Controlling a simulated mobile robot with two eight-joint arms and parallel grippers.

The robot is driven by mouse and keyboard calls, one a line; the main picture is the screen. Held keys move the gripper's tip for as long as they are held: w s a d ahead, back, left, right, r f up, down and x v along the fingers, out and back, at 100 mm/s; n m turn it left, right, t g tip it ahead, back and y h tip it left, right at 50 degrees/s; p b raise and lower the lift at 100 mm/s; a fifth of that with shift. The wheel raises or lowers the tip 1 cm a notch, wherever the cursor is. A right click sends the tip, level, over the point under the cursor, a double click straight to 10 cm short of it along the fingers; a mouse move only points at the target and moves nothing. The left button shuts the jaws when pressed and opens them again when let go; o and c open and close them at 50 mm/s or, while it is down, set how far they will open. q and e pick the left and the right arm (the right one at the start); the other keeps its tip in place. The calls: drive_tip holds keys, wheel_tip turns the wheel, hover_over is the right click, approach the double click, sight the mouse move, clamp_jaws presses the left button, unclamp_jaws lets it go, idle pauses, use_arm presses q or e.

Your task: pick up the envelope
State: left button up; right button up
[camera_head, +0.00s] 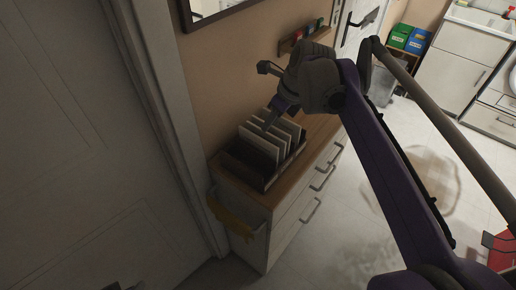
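Several pale envelopes (256,140) stand upright and slightly tilted in a dark open holder (264,181) on top of a cabinet. My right gripper (269,122) reaches down from above to the top edges of the envelopes. Its fingers overlap them in the head view. I cannot tell whether the fingers are apart, closed, or gripping an envelope. A small dark shape at the bottom left edge may be the tip of my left gripper (127,286); its state does not show.
The wooden-topped cabinet (238,195) has white drawers with handles and a yellow cloth on its near side. A wall rack (303,39) hangs above. A door stands close on the left. White floor lies right of the cabinet, with a pale round fabric (440,180).

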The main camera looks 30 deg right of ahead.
sight(259, 137)
drive_tip(key=x, duration=0.4)
drive_tip(key=shift+w+a+f, duration=0.1)
drive_tip(key=shift+w+f, duration=0.05)
drive_tip(key=shift+f, duration=0.2)
drive_tip(key=x, duration=0.5)
drive_tip(key=shift+w+r, duration=0.1)
drive_tip(key=shift+w, duration=0.1)
drive_tip(key=shift+w+a+f, duration=0.1)
drive_tip(key=shift+f, duration=0.25)
drive_tip(key=shift+f, duration=0.15)
clamp_jaws()
idle(0.7)
